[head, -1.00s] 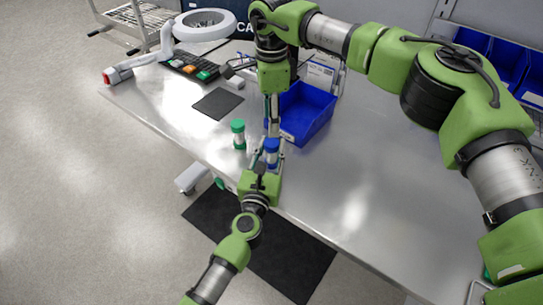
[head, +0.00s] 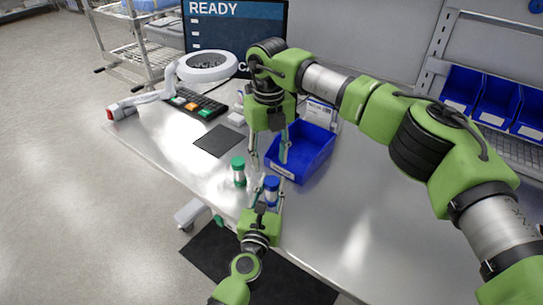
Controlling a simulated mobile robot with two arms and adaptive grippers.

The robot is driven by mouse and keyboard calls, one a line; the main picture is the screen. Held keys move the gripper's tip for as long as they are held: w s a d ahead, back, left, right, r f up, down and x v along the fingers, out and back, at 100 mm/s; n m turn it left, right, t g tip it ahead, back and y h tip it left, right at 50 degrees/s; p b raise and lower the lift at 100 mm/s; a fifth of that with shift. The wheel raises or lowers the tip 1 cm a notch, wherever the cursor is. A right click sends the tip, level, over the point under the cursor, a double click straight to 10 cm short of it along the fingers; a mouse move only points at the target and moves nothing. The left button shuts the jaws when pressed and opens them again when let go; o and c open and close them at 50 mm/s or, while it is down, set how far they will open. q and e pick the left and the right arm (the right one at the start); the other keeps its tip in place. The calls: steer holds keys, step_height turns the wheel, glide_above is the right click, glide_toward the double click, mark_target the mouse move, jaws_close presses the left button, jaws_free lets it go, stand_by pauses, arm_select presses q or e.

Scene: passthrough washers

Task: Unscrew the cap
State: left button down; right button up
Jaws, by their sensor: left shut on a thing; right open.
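A small bottle with a blue cap (head: 271,185) is upright near the table's front edge. My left gripper (head: 269,195) comes from the front and is shut on this bottle, with a finger on each side. The cap sits at the top of the bottle; whether it is loose cannot be told. My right gripper (head: 270,158) hangs above the bottle with its fingers pointing down. It is open and empty, its fingertips apart from the cap.
A green-capped bottle (head: 238,172) stands just left of the held one. A blue bin (head: 313,160) is behind to the right. The table's right side is clear.

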mark_target(272, 181)
steer(key=m, duration=0.6)
steer(key=shift+a, duration=0.1)
steer(key=m, duration=1.9)
steer(key=shift+d, duration=0.3)
steer(key=shift+f+m, duration=0.3)
steer(key=shift+f, duration=0.1)
step_height(272, 181, down, 7)
steer(key=shift+f, duration=0.15)
